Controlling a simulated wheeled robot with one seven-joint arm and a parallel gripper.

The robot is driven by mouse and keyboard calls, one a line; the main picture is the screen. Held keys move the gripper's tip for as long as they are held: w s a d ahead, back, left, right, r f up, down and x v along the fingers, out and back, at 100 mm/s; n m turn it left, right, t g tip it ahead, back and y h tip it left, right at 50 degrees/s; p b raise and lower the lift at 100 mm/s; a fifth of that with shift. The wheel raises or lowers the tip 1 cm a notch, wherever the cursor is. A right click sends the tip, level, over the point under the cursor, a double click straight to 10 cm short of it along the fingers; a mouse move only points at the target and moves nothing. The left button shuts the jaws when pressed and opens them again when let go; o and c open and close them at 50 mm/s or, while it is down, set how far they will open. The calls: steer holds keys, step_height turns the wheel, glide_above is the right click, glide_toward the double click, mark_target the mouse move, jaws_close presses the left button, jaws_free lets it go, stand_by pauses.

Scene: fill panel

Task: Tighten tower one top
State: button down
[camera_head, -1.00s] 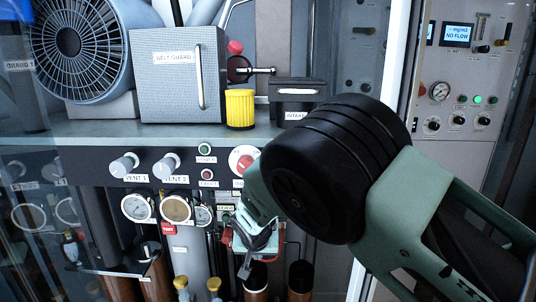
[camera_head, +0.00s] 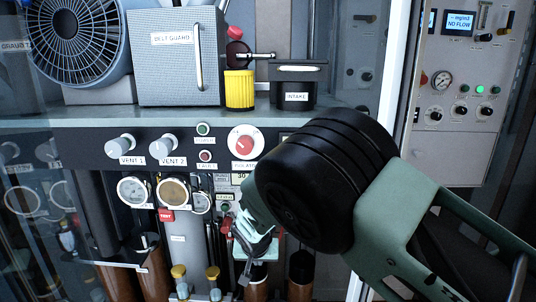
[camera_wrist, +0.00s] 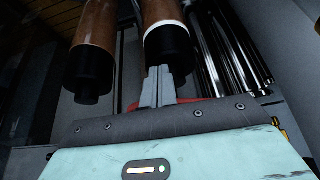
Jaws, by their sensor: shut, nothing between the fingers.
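Several brown cylinders with black ends stand low in the panel, and no label marks which is tower one. In the head view one brown cylinder (camera_head: 256,290) is below my gripper (camera_head: 245,276) and another (camera_head: 300,290) is to its right. In the wrist view my gripper (camera_wrist: 157,72) is shut and empty. Its fingertips overlap the lower edge of the black end of the nearer brown cylinder (camera_wrist: 163,12); contact cannot be told. A second brown cylinder (camera_wrist: 95,22) is to the left. My forearm and hand hide part of the panel.
Two yellow-topped fittings (camera_head: 179,272) stand left of my gripper. Gauges (camera_head: 173,192), vent knobs (camera_head: 121,145) and a red selector (camera_head: 245,144) are above. A belt guard box (camera_head: 178,70), yellow cup (camera_head: 239,92) and intake box (camera_head: 294,90) sit on the shelf.

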steer(key=shift+w+a+b, duration=0.2)
steer(key=shift+w+b, duration=0.1)
steer(key=shift+w, duration=0.2)
stand_by(0.8)
steer(key=shift+a+b, duration=0.55)
steer(key=shift+b, duration=0.3)
steer(key=shift+a+b, duration=0.4)
steer(key=shift+b, duration=0.15)
stand_by(0.5)
step_height(320, 180, up, 6)
steer(key=p, duration=0.3)
steer(key=shift+s, duration=0.3)
steer(key=shift+s+a, duration=0.1)
stand_by(0.3)
